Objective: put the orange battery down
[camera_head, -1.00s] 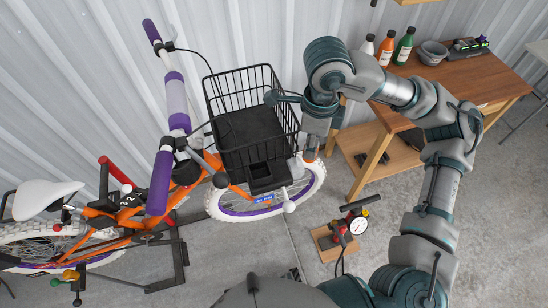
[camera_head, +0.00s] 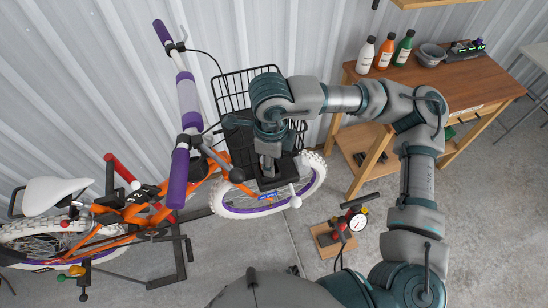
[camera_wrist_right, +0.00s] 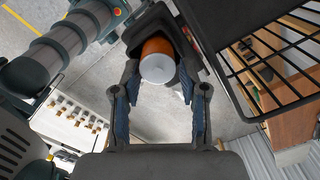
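The orange battery (camera_wrist_right: 156,47) shows in the right wrist view as an orange cylinder with a pale round end facing the camera. In the head view the right gripper (camera_head: 268,168) points down over the holder, and the battery is hidden. My left gripper is out of view.
The wire basket (camera_head: 228,92) is close behind my right wrist. The bicycle (camera_head: 130,208) stands at left. A wooden workbench (camera_head: 440,92) with bottles is at right. A pump with a gauge (camera_head: 345,228) stands on the floor. Open floor lies around it.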

